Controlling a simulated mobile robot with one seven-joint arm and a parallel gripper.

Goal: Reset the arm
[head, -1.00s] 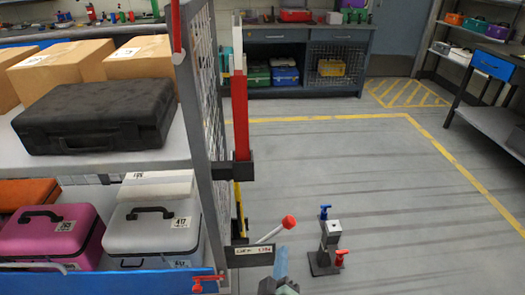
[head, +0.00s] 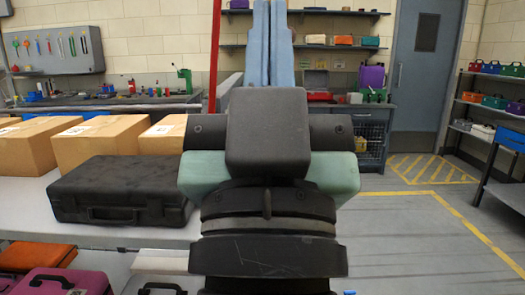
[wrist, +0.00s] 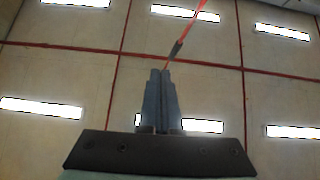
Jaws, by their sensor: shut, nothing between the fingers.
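My gripper (head: 269,45) stands raised in the middle of the head view, its two pale blue fingers pointing up and close together. It is shut and empty. The wrist view shows the same fingers (wrist: 160,95) together, pointing at the ceiling. My dark wrist and arm links fill the lower middle of the head view and hide what lies behind them.
At left, a black case (head: 122,190) and several cardboard boxes (head: 100,141) sit on a light shelf. A red post (head: 215,55) rises just left of my gripper. A shelf unit (head: 508,190) stands at right. The floor (head: 400,245) at right is clear.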

